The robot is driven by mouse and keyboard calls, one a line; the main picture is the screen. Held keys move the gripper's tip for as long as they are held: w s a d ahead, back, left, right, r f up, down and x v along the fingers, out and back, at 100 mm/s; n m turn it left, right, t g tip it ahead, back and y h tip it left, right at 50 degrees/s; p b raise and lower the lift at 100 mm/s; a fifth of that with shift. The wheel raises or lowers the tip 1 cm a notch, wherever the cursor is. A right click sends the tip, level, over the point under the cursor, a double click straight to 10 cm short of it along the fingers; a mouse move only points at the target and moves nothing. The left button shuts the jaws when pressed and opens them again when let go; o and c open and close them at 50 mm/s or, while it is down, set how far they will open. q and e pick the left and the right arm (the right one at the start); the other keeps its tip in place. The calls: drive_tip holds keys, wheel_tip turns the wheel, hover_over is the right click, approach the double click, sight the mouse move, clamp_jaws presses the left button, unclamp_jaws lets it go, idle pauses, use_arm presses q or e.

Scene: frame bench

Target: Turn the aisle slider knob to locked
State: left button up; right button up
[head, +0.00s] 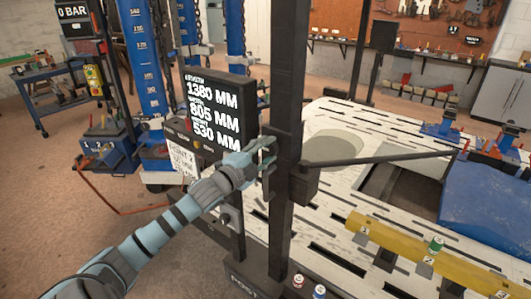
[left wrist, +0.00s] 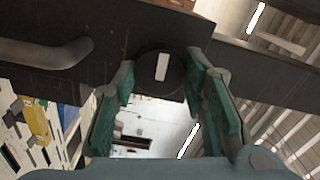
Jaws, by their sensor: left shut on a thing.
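The aisle slider (head: 305,181) is a dark block on the black upright post (head: 287,75). Its knob (left wrist: 162,74) shows in the left wrist view as a dark round disc with a white bar, which stands nearly upright in that picture. My left gripper (head: 266,150) reaches in from the left to the slider's near side. Its teal fingers sit on either side of the knob and are shut on it. In the head view the fingers and post hide the knob. My right gripper is not in view.
A dark measuring arm (head: 385,158) runs right from the slider over the slotted white bench (head: 337,215). A black display (head: 214,108) stands just left of the post. A dark curved handle (left wrist: 50,52) is left of the knob. A yellow beam (head: 395,243) lies at right.

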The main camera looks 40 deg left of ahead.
use_arm(q)
drive_tip(key=shift+r+m, duration=0.2)
drive_tip(key=shift+m, duration=0.3)
drive_tip(key=o, duration=1)
drive_tip(key=shift+w, duration=0.1)
drive_tip(key=shift+o, duration=0.8)
drive_tip(key=shift+w+f, duration=0.15)
drive_tip(key=shift+f, duration=0.1)
